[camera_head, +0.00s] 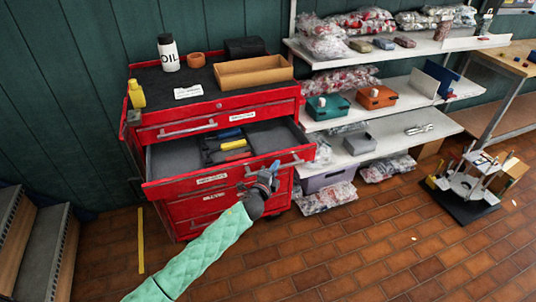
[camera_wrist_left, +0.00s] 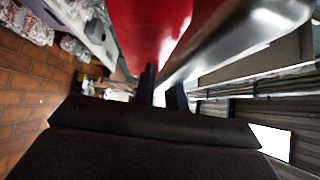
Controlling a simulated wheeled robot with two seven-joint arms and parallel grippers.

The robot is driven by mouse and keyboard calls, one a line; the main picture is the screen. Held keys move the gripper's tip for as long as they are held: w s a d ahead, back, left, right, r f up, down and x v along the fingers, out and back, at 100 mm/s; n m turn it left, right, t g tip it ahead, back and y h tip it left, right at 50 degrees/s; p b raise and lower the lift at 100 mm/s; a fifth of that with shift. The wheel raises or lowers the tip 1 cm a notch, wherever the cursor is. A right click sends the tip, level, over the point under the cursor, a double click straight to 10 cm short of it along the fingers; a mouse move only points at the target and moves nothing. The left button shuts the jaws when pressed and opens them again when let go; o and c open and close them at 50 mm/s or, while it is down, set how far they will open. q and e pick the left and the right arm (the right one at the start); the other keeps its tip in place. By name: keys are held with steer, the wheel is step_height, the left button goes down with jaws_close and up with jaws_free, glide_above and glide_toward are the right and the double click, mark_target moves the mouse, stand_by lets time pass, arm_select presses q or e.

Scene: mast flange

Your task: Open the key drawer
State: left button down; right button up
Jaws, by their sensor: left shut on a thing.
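A red tool cabinet (camera_head: 140,190) stands against the green wall. Its second drawer (camera_head: 180,187) from the top is pulled well out, with a grey lining and several tools inside. The label on its front is too small to read, so I cannot tell if it is the key drawer. My left gripper (camera_head: 268,178) is at the right part of this drawer's front, shut on its silver handle (camera_wrist_left: 235,40). In the left wrist view the handle runs between the dark fingers (camera_wrist_left: 162,90), beside the red front. My right gripper is not in view.
An oil bottle (camera_head: 168,53), a yellow bottle (camera_head: 136,94) and a cardboard tray (camera_head: 252,71) sit on the cabinet top. Shelves (camera_head: 400,52) with bagged parts and bins stand to the right. Grey steps (camera_head: 40,245) are at the left. The brick floor in front is mostly clear.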

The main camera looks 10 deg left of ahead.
arm_select(q)
steer(key=s+d, duration=0.5)
steer(key=s, duration=0.2)
steer(key=shift+s, duration=0.15)
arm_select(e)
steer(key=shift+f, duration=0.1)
arm_select(q)
steer(key=c, duration=1.4)
jaws_free()
steer(key=shift+c, duration=0.2)
